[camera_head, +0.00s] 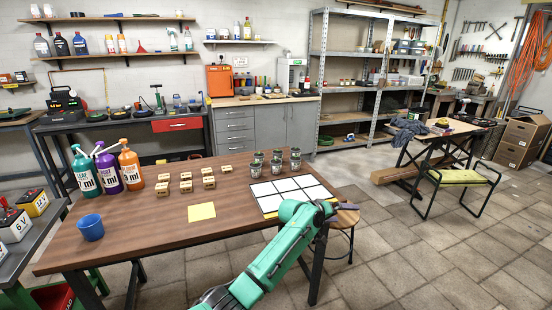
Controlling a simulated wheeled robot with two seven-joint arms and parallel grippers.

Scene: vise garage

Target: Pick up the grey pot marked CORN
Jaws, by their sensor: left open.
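Several small grey pots stand in a cluster on the wooden table (140,232), towards its far right. One grey pot (256,170) is at the left of the cluster and another (295,163) is at its right. Their markings are too small to read, so I cannot tell which is marked CORN. My left gripper (346,208) is at the end of the green arm, at the table's right edge, to the right of and nearer than the pots. It is open and touches no pot. Its fingers are small and partly hidden. My right gripper is not in view.
A white gridded board (292,190) lies just in front of the pots. Several wooden blocks (187,186), a yellow sheet (202,211), a blue cup (90,227) and pump bottles (131,166) are farther left. A stool (347,218) stands beside the table's right edge.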

